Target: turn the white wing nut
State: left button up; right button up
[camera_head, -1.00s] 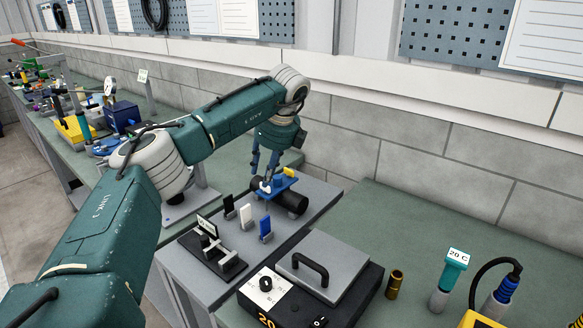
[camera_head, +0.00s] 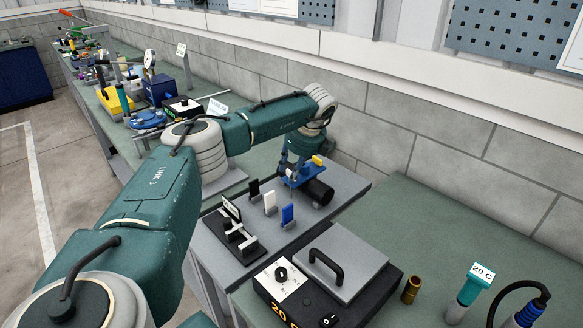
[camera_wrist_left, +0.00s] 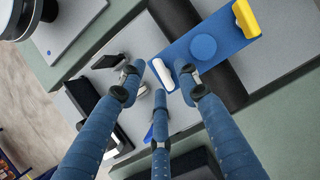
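The white wing nut (camera_wrist_left: 183,67) sits at the near end of a blue plate (camera_wrist_left: 222,33) in the left wrist view. The plate also carries a round blue knob (camera_wrist_left: 203,48) and a yellow wing nut (camera_wrist_left: 246,18). My left gripper (camera_head: 292,170) is above the white-nut end of the plate. Its three fingers (camera_wrist_left: 160,82) are spread apart, with one fingertip close beside the white nut. I cannot tell whether it touches. My right gripper is not in view.
Black (camera_head: 254,189), white (camera_head: 269,203) and blue (camera_head: 287,216) upright tags stand close by on the grey bench top (camera_head: 345,181). A black box with a handled lid (camera_head: 345,262) stands in front. A brass cylinder (camera_head: 411,290) stands to the right.

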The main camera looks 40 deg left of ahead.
pick_arm(q)
jog(key=shift+a+f, duration=0.1)
jog(key=shift+f, duration=0.2)
grip_shut()
